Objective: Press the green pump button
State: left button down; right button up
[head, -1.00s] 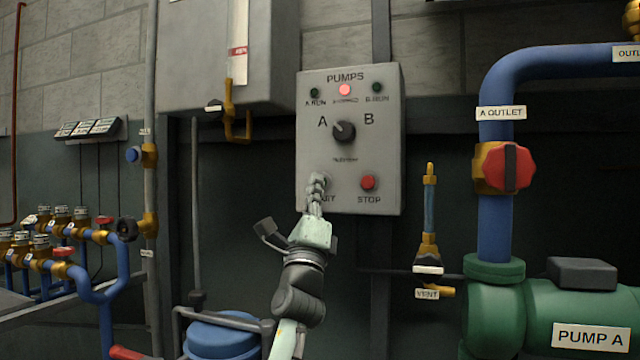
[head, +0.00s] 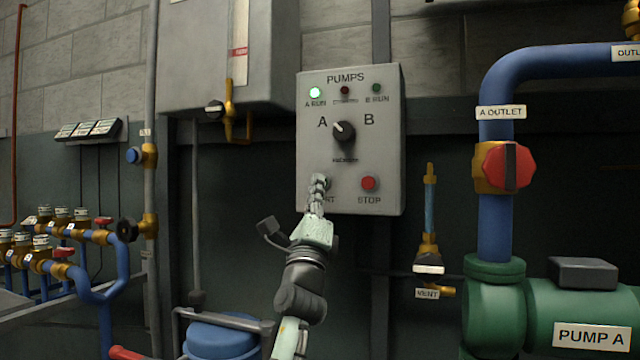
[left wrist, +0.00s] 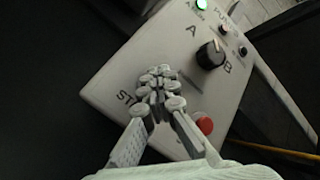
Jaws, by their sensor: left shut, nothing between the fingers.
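The grey pump panel (head: 384,110) hangs on the wall in the middle of the head view. My left gripper (head: 318,182) is shut and empty, with its fingertips at the panel's lower left, over the start button's place. The fingers hide most of the green button; a bit of green (head: 330,184) shows beside them. I cannot tell whether they touch it. The A RUN lamp (head: 315,92) glows green, and the middle lamp and B RUN lamp are dark. The selector knob (head: 345,131) points toward A. In the left wrist view my gripper (left wrist: 158,82) also covers the button. My right gripper is not in view.
The red STOP button (head: 368,183) is just right of my fingers. A grey cabinet (head: 200,50) is at the upper left. A blue pipe with a red valve (head: 508,167) and green Pump A (head: 545,310) stand to the right. A vent fitting (head: 428,245) is between.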

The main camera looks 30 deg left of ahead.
pick_arm(q)
jog(key=shift+s+d+p, duration=0.25)
jog(key=shift+s+p, duration=0.15)
jog(key=shift+s, duration=0.45)
jog(key=s+p, duration=0.1)
jog(key=s, duration=0.1)
jog(key=s+d+p, duration=0.1)
jog(key=s, duration=0.2)
jog(key=shift+f, duration=0.1)
dwell(0.8)
